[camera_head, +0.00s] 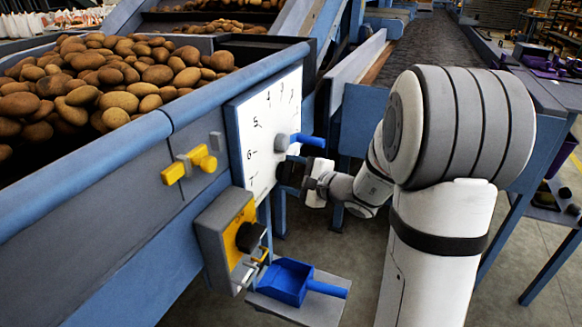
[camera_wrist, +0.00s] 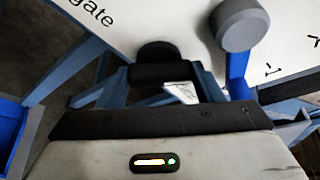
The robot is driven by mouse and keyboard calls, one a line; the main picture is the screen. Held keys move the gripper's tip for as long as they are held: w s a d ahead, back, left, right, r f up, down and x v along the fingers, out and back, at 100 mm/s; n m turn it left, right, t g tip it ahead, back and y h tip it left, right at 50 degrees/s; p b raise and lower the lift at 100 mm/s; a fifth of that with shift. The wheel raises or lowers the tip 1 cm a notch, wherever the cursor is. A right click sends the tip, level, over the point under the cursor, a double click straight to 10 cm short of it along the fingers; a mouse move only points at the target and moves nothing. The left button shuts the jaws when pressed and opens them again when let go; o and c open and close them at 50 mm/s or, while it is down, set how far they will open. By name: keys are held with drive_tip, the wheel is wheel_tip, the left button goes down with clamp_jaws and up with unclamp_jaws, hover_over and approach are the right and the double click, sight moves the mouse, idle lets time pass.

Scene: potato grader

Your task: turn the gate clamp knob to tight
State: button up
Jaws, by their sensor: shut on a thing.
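The gate clamp knob (camera_head: 284,172) is black and sits at the lower right edge of the white numbered dial plate (camera_head: 262,125). In the wrist view its rounded black top (camera_wrist: 158,49) shows just beyond the black fingers. My gripper (camera_head: 297,172) reaches the knob from the right and is shut on it; its fingers (camera_wrist: 165,76) hide much of the knob. A blue gate lever (camera_head: 309,140) with a grey round hub (camera_head: 281,142) is just above my gripper. The hub also shows at upper right in the wrist view (camera_wrist: 239,25). I cannot read how tight the knob is.
A yellow handle (camera_head: 190,165) is on the blue machine side. A grey box with a yellow face (camera_head: 239,235) and black rotary knob (camera_head: 250,236) stands below. A blue scoop (camera_head: 289,282) lies on a small shelf (camera_head: 318,311). Potatoes (camera_head: 118,97) fill the hopper above.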

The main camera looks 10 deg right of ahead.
drive_tip(key=m+p, duration=0.1)
drive_tip(key=p, duration=0.1)
drive_tip(key=m+g+p, duration=0.1)
drive_tip(key=p, duration=0.1)
drive_tip(key=shift+d+r+m+g, duration=0.1)
drive_tip(key=shift+r+m+g, duration=0.2)
drive_tip(key=shift+r+m, duration=0.1)
drive_tip(key=m+p, duration=0.1)
drive_tip(key=p, duration=0.1)
drive_tip(key=m+g+y+p, duration=0.1)
drive_tip(key=p, duration=0.1)
drive_tip(key=shift+w+m+g, duration=0.15)
drive_tip(key=shift+m+g, duration=0.15)
drive_tip(key=m+g+p, duration=0.1)
drive_tip(key=p, duration=0.2)
drive_tip(key=m+y+p, duration=0.1)
drive_tip(key=m+p, duration=0.1)
drive_tip(key=p, duration=0.1)
drive_tip(key=shift+w+d+f+g, duration=0.1)
drive_tip(key=shift+w+d+g, duration=0.05)
drive_tip(key=shift+g, duration=0.25)
drive_tip(key=o, duration=1)
drive_tip(key=shift+f, duration=0.15)
drive_tip(key=v, duration=0.7)
drive_tip(key=shift+s+d+p, duration=0.25)
drive_tip(key=shift+d+p, duration=0.05)
drive_tip(key=shift+p, duration=0.1)
